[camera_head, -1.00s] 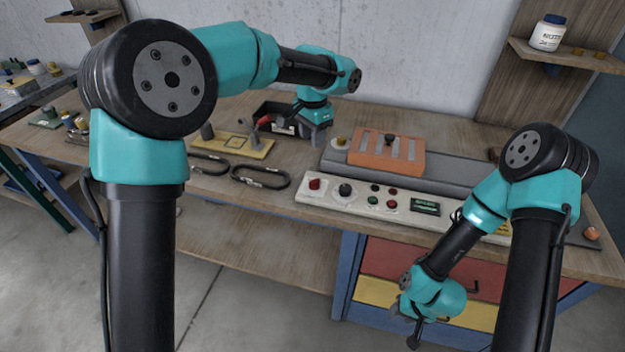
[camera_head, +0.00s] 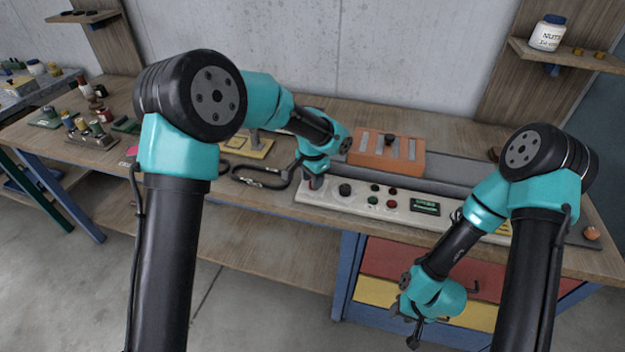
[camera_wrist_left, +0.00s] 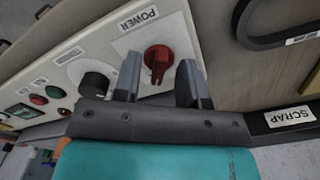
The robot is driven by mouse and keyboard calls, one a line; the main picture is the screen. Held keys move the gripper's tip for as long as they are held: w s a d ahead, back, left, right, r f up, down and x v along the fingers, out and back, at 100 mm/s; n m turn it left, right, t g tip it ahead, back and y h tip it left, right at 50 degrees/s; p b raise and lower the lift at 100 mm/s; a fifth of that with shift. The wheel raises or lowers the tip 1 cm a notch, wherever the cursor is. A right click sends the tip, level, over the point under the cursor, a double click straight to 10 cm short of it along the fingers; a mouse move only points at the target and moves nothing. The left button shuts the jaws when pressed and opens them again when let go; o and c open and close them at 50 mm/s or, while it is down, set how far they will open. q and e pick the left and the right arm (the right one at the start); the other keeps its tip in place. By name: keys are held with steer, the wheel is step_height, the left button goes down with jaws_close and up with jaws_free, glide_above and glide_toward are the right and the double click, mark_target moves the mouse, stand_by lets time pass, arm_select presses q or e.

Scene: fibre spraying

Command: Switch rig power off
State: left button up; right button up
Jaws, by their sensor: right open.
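The control panel (camera_head: 405,207) is a pale strip along the bench front. Its red rotary knob (camera_wrist_left: 158,60) sits on a white plate marked POWER (camera_wrist_left: 140,20) in the left wrist view. In the head view my left gripper hides the knob. My left gripper (camera_head: 313,183) is over the panel's left end, its two fingers apart. In the left wrist view the knob shows in the gap between the fingertips, and I see no finger closed on it. My right gripper (camera_head: 414,333) is open and empty, low in front of the drawers.
A black knob (camera_head: 345,190), red and green buttons (camera_head: 374,188) and a small green display (camera_head: 425,207) are along the panel. An orange block (camera_head: 385,158) stands behind it. Dark oval loops (camera_head: 262,178) lie to the left. A SCRAP label (camera_wrist_left: 292,117) shows in the wrist view.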

arm_select(q)
steer(key=shift+f, duration=0.35)
steer(key=shift+c, duration=0.3)
jaws_close()
